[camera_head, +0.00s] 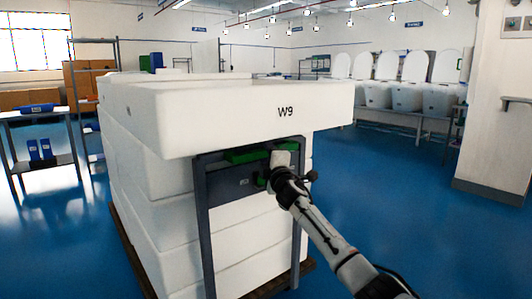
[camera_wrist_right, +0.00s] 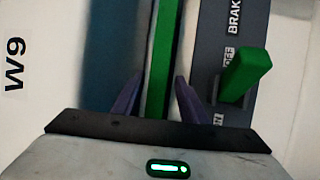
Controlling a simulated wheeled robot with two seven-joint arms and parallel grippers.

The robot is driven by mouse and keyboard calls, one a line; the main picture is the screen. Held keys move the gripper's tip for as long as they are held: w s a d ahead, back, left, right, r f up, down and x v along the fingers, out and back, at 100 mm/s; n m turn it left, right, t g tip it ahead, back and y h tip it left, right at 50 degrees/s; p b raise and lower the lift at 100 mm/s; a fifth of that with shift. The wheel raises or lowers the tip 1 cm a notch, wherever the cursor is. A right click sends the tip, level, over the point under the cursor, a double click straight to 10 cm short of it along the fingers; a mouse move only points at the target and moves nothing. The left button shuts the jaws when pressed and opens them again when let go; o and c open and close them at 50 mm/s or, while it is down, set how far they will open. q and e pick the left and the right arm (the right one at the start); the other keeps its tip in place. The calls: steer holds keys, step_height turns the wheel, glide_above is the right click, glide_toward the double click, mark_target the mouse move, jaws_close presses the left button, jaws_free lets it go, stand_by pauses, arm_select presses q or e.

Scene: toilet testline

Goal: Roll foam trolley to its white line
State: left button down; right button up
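The foam trolley carries a tall stack of white foam blocks (camera_head: 150,165), with a top block marked W9 (camera_head: 240,112). Its dark grey handle frame (camera_head: 203,235) stands at the front with a green bar (camera_head: 245,155). The bar also shows in the right wrist view (camera_wrist_right: 163,50). My right gripper (camera_head: 281,160) is at this bar, with its fingers (camera_wrist_right: 160,85) on either side of it. I cannot tell whether they are closed on it. A green brake lever (camera_wrist_right: 246,72) is beside the OFF label. My left gripper and the white line are not in view.
A low table (camera_head: 35,112) with blue items and a shelf rack (camera_head: 88,130) stand at the left. A row of white toilets (camera_head: 405,95) lines the back right. A white pillar (camera_head: 495,110) stands at the right. Blue floor (camera_head: 405,205) is clear right of the trolley.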

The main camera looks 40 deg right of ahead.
steer(key=shift+s+r, duration=0.1)
steer(key=shift+s+a, duration=0.2)
steer(key=shift+s, duration=0.25)
arm_select(q)
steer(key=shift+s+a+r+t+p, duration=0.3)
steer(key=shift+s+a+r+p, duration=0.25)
steer(key=shift+p, duration=0.4)
arm_select(e)
steer(key=v, duration=0.9)
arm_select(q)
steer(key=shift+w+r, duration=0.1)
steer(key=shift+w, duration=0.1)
